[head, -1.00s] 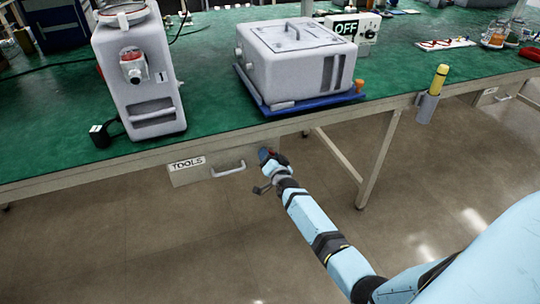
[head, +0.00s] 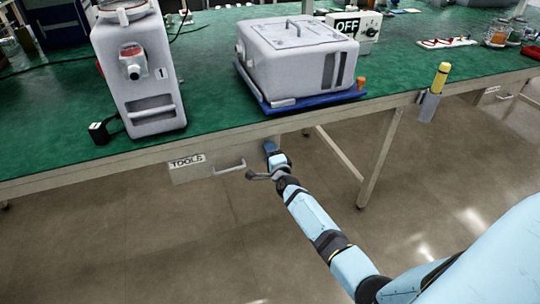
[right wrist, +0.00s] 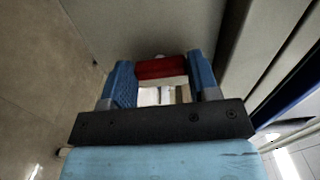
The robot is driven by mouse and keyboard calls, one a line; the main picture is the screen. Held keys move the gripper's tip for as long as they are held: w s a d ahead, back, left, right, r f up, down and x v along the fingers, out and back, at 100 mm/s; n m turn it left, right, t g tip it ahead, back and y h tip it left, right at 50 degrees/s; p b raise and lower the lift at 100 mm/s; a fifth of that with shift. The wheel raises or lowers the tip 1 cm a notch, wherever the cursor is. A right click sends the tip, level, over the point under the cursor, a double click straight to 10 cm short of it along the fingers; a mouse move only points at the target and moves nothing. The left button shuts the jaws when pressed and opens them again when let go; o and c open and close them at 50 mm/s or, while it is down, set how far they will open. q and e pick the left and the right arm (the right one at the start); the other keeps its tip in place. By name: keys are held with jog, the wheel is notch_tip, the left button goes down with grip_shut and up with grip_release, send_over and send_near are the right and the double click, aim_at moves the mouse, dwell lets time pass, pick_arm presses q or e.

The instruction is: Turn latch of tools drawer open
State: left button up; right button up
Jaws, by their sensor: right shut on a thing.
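The tools drawer (head: 206,172) hangs under the green bench, with a "TOOLS" label (head: 187,162) and a pale bar handle (head: 229,168). It looks closed. My right gripper (head: 271,148) is at the drawer's right end, just under the bench edge. In the right wrist view its two blue fingers (right wrist: 163,70) are shut on the red latch (right wrist: 161,67), which lies across between them against the grey drawer front (right wrist: 145,30). In the head view the latch is hidden by my gripper. My left gripper is not in view.
Above the drawer, the bench (head: 212,88) carries a tall grey canister machine (head: 140,75) and a grey boxy unit (head: 297,62) on a blue tray (head: 318,98). A bench leg (head: 378,160) stands right of my gripper. The floor in front is clear.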

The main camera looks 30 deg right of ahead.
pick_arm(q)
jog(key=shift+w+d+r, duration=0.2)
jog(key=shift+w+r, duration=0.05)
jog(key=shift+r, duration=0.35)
pick_arm(e)
jog(key=shift+m, duration=0.4)
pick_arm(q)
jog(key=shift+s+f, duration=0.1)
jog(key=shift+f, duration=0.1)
pick_arm(e)
jog(key=o, duration=0.9)
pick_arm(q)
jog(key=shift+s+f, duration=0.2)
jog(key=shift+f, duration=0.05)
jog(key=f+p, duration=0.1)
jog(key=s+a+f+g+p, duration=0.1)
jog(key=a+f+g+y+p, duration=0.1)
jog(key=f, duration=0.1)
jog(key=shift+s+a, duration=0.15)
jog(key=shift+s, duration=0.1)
pick_arm(e)
jog(key=v, duration=1.4)
